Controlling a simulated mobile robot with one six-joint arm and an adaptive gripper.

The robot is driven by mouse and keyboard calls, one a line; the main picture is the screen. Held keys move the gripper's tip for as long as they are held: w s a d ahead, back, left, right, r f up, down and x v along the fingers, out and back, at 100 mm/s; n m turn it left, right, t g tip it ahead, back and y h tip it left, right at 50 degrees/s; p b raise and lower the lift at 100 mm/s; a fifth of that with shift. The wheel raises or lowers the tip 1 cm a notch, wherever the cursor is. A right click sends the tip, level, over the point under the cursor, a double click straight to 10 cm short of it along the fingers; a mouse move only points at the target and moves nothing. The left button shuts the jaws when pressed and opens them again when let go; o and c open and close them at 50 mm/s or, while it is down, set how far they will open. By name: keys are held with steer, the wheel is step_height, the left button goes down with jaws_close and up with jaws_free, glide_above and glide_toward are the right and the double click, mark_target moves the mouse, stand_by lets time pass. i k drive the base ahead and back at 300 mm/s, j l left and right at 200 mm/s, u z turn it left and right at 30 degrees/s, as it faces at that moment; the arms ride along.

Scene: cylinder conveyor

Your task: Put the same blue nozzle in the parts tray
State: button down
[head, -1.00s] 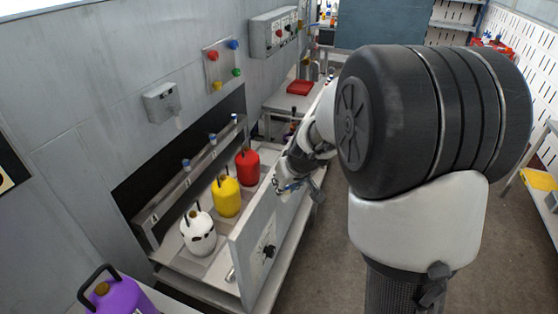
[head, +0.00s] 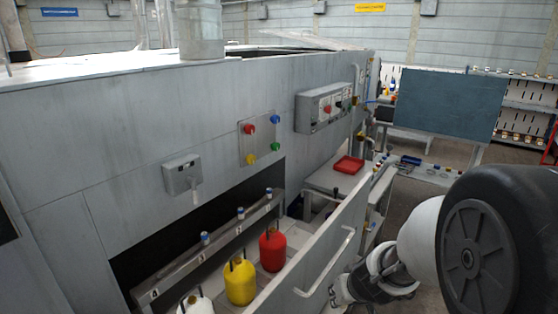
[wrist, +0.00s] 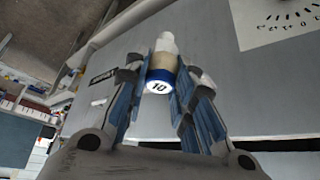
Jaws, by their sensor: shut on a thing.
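My gripper (wrist: 161,78) is shut on the blue nozzle (wrist: 162,66) in the wrist view. The nozzle has a white tip, a tan body and a blue end with a white face marked 10. In the head view my gripper is low, beside the grey panel with a long handle (head: 325,265); its fingers and the nozzle are not clear there. A shallow red tray (head: 349,164) lies on a grey bench beyond the panel. I cannot tell whether it is the parts tray.
Red (head: 272,250), yellow (head: 240,282) and white (head: 195,304) cylinders stand behind the panel. A rail (head: 222,235) beside them carries small blue-topped pieces. A control box (head: 325,107) is on the machine wall. A bench with small items (head: 425,172) stands farther back.

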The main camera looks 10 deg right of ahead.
mark_target(349, 166)
steer(key=i+l, duration=0.2)
steer(key=l, duration=0.15)
steer(key=i+l, duration=0.25)
steer(key=l, duration=0.15)
steer(key=i+l, duration=0.2)
steer(key=l, duration=0.15)
steer(key=i+l, duration=0.25)
steer(key=l, duration=0.15)
steer(key=i+l, duration=0.2)
steer(key=l, duration=0.15)
steer(key=i+l, duration=0.65)
steer(key=l, duration=0.15)
steer(key=i+l+u, duration=0.1)
steer(key=i+l, duration=0.55)
steer(key=i, duration=0.95)
steer(key=l, duration=0.05)
